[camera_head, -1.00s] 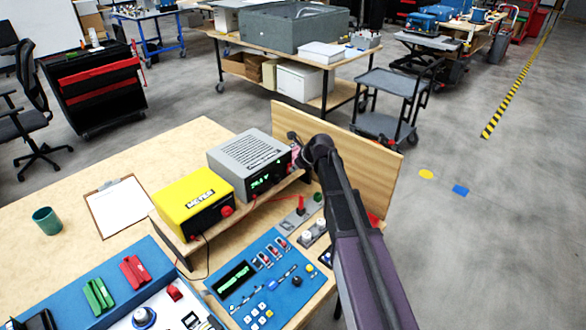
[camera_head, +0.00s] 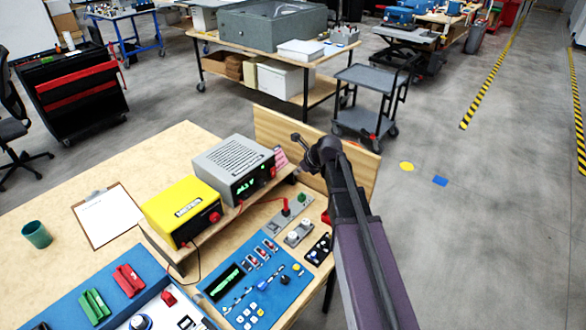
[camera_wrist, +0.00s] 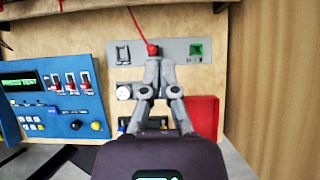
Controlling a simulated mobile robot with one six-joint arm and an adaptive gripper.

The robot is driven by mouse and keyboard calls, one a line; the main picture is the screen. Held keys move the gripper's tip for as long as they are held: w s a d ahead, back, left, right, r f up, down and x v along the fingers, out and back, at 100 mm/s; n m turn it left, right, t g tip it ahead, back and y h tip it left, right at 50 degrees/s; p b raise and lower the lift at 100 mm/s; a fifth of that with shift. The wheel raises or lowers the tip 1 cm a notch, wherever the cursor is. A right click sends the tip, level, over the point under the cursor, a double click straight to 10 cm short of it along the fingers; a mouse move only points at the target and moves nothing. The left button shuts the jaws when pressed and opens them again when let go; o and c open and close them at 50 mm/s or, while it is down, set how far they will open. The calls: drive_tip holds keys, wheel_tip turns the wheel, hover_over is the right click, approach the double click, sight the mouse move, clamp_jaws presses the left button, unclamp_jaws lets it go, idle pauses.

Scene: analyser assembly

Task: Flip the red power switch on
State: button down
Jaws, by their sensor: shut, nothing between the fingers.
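A grey panel (camera_head: 290,214) at the right of the bench carries a small red upright part (camera_head: 286,208) and a green part (camera_head: 302,197). In the wrist view the red part (camera_wrist: 152,48) stands just beyond my fingertips, with a red lead rising from it. I cannot tell which is the power switch. My gripper (camera_wrist: 153,60) is shut and empty; its tips overlap the panel in view, and contact cannot be told.
A blue control panel (camera_head: 255,283) with several red-topped toggles lies left of the gripper. A yellow meter (camera_head: 180,210) and grey power supply (camera_head: 235,168) stand on a shelf. A wooden board (camera_head: 350,158) edges the bench's right; a red box (camera_wrist: 206,115) is low right.

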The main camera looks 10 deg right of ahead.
drive_tip(key=shift+s+d+r+p, duration=0.3)
drive_tip(key=shift+s+d+r, duration=0.1)
drive_tip(key=shift+r, duration=0.1)
drive_tip(key=shift+s, duration=0.15)
drive_tip(key=s+d+f+n+g+h, duration=0.1)
drive_tip(key=s+f+n+g+h, duration=0.1)
drive_tip(key=s+n, duration=0.9)
drive_tip(key=s+d+f+n+g+h, duration=0.1)
drive_tip(key=s+n+g+h, duration=0.2)
drive_tip(key=s+n, duration=0.8)
drive_tip(key=shift+f+n, duration=0.35)
drive_tip(key=shift+n, duration=2.45)
